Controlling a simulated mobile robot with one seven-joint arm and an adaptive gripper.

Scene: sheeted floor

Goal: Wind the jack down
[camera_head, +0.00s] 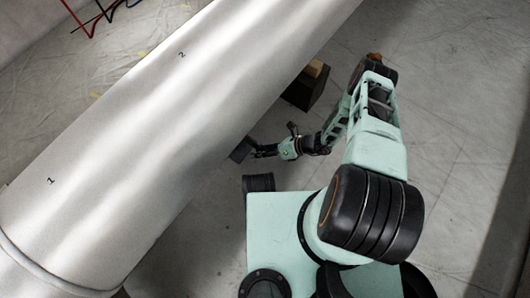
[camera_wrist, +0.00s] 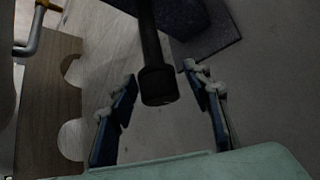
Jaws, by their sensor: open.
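In the wrist view, my gripper (camera_wrist: 160,76) is open, with one finger on each side of a dark rod with a thicker rounded end (camera_wrist: 158,85). A gap shows between each finger and this end. The rod looks like a handle; I cannot tell whether it belongs to the jack, whose body I cannot clearly make out. A bent grey bar with an orange part (camera_wrist: 34,32) shows at the top left. In the head view, my gripper (camera_head: 262,151) is low beside the big white cylinder, near a small dark block (camera_head: 242,149).
The white cylinder (camera_head: 150,130), marked 1 and 2, crosses the head view diagonally. A dark box (camera_head: 303,92) stands beyond my gripper. A notched wooden board (camera_wrist: 45,105) is at left in the wrist view, a dark grey slab (camera_wrist: 208,35) at upper right. Floor at right is clear.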

